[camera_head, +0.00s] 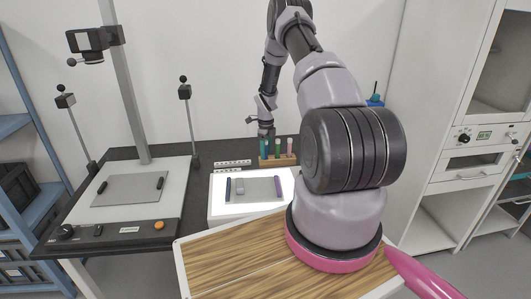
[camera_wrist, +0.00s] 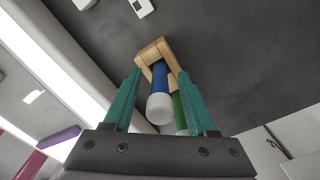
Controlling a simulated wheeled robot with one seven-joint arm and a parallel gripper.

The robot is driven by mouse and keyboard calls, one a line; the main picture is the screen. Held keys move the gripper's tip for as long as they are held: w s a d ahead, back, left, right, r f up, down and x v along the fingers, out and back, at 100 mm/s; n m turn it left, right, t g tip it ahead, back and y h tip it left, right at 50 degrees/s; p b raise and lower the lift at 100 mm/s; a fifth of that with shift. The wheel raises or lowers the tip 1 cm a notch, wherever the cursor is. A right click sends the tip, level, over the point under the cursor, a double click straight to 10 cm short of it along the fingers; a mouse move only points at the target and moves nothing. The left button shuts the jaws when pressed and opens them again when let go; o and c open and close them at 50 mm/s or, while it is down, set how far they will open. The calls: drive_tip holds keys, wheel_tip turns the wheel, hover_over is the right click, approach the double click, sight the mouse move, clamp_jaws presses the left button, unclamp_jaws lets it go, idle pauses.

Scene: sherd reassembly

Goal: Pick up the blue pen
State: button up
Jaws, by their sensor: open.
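The blue pen (camera_wrist: 160,76), a blue cylinder with a white end, stands in a small wooden rack (camera_wrist: 150,50) in the wrist view. Its white end points toward the camera. My gripper (camera_wrist: 159,74) is open, with its teal fingers on either side of the pen in the picture; a gap shows on both sides. A green pen (camera_wrist: 179,108) is close beside it, partly behind the right finger. In the head view my gripper (camera_head: 264,138) is over the left end of the rack (camera_head: 280,161), and I cannot make out the blue pen there.
A pink pen (camera_head: 290,146) stands at the rack's right end. In front, a lit white box (camera_head: 222,209) bears a grey plate, a dark blue stick (camera_head: 228,188) and a purple stick (camera_head: 278,187). A copy stand (camera_head: 128,208) is at left.

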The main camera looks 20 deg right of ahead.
clamp_jaws()
drive_tip(key=shift+r, duration=0.15)
